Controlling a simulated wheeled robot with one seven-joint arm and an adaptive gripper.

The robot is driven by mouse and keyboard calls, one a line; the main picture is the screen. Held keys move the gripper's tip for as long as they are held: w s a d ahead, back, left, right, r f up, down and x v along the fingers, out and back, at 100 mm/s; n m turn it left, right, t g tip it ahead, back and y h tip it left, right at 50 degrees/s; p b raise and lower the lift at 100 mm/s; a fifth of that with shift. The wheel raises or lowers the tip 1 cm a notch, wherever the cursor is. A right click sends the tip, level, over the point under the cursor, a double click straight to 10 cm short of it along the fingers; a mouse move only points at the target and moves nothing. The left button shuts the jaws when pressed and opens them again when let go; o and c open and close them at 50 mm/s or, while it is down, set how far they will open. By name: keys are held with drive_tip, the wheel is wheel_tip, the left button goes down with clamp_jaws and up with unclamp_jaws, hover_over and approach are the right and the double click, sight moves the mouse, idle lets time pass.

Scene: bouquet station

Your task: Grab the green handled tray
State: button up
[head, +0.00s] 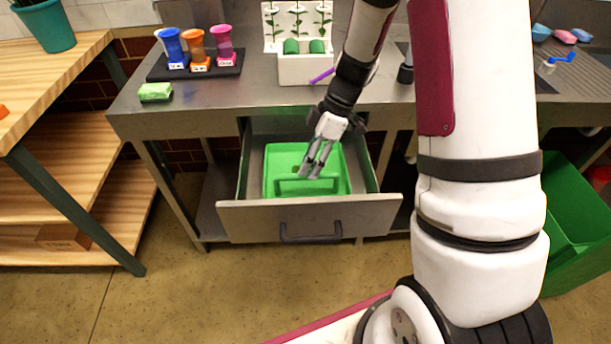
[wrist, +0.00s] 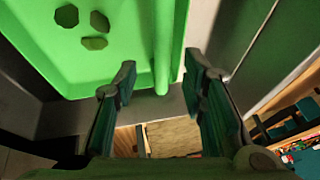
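The green tray (head: 342,176) sits inside the open metal drawer (head: 309,219). Its green handle bar (head: 290,187) runs along the side nearest the drawer front. My gripper (head: 311,172) points down over the tray, close to the handle. In the wrist view, the tray (wrist: 110,60) fills the upper left and the handle (wrist: 163,50) runs up and down. My gripper (wrist: 163,80) is open there, one finger on each side of the handle's lower end, with gaps visible. Part of the tray is hidden behind my fingers in the head view.
A metal counter (head: 210,103) stands above the drawer. It carries a rack of colored cups (head: 197,62), a green sponge (head: 155,92) and a white planter (head: 305,69). A wooden shelf (head: 75,200) stands left, a green bin (head: 575,220) right. The drawer walls surround the tray closely.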

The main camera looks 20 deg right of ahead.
sight(301, 179)
drive_tip(key=shift+x, duration=2.6)
drive_tip(key=shift+a, duration=0.1)
drive_tip(key=shift+f+b, duration=0.2)
drive_tip(key=shift+b, duration=0.35)
drive_tip(key=shift+c, duration=0.3)
clamp_jaws()
